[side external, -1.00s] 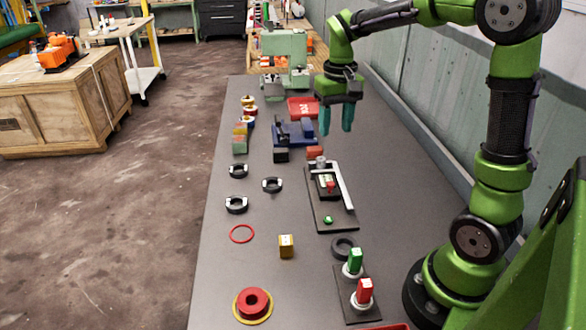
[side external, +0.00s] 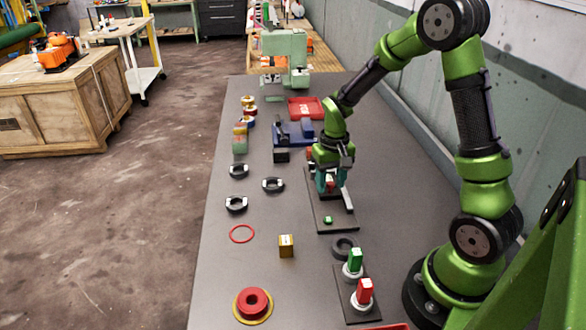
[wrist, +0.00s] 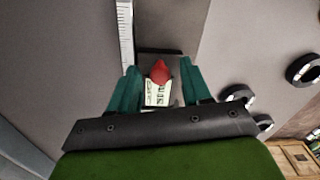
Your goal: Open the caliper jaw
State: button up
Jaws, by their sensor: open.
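The caliper fixture is a dark base plate (side external: 335,218) with a white ruler-like bar (side external: 348,199) along its right side and a small green button (side external: 327,220) near its front. My gripper (side external: 330,183) is low over the fixture, pointing down, and hides much of its back part. In the wrist view my gripper's teal fingers (wrist: 159,70) are apart, one on each side of a red-tipped piece (wrist: 159,72) with a white marked label (wrist: 157,94). I cannot tell if either finger touches it. The scaled bar (wrist: 126,40) runs just outside one finger.
Black rings (side external: 273,185) lie left of the fixture. A yellow box (side external: 286,246) and a dark ring (side external: 345,247) are nearer the front. Green and red switches (side external: 364,292) stand on a plate at front right. A blue device (side external: 292,134) and red tray (side external: 305,108) are behind.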

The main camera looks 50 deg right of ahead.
jog(key=shift+f, duration=0.2)
grip_shut()
jog(key=shift+a, duration=0.1)
jog(key=shift+s+a, duration=1.25)
jog(key=shift+s, duration=0.05)
grip_release()
notch_tip(320, 180, up, 17)
